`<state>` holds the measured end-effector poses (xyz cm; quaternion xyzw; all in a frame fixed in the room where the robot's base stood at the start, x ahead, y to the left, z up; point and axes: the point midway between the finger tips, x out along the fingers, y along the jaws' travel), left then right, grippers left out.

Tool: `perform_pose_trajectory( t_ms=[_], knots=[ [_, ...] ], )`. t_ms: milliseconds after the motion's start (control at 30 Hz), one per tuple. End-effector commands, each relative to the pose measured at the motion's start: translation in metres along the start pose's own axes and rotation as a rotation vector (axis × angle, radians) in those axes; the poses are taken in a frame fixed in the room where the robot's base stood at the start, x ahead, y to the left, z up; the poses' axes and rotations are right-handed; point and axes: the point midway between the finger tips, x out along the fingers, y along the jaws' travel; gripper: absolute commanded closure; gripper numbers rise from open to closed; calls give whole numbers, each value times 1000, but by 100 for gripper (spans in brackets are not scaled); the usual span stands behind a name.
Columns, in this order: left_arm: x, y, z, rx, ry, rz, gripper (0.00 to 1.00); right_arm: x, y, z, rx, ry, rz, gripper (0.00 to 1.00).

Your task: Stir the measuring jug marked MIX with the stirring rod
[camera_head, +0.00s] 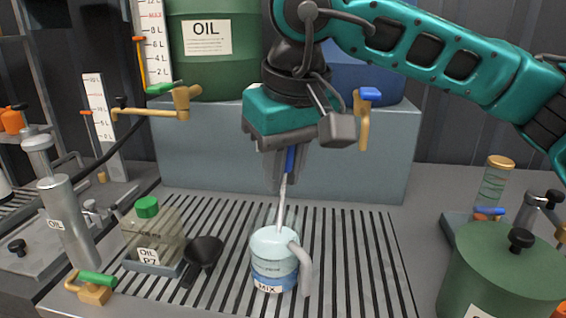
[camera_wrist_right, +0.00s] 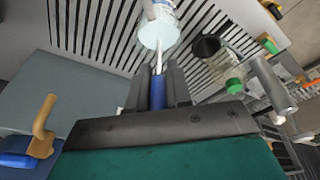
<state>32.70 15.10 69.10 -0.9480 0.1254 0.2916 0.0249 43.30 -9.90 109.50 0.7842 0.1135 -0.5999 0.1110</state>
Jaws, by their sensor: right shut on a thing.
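The measuring jug marked MIX (camera_head: 272,284) stands upright on the slatted grate, with its handle to the right. It also shows in the right wrist view (camera_wrist_right: 157,32). My right gripper (camera_head: 283,172) is above the jug, pointing down, shut on the blue handle of the stirring rod (camera_head: 282,205). The rod is nearly upright and its lower end reaches the jug's mouth; how deep it goes is hard to tell. In the right wrist view the rod (camera_wrist_right: 158,92) sits between the fingers and runs towards the jug. My left gripper is not in view.
A black funnel (camera_head: 205,252) and a bottle with a green cap (camera_head: 150,240) stand left of the jug. A green-handled valve (camera_head: 95,288) is at front left. A green lidded drum (camera_head: 508,262) stands at right. The grate (camera_head: 372,270) right of the jug is clear.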

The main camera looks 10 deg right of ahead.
Motion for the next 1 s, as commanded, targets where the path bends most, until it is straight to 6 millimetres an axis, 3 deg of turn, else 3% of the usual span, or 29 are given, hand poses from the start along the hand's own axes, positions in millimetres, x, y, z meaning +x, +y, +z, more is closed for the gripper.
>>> perform_pose_trajectory(
  t_ms=[333, 1000],
  knots=[
    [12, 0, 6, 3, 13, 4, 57, 31, 0, 2, -1, 0, -1, 100],
    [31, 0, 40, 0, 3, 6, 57, 85, 0, 5, 0, 0, 0, 100]
  ],
)
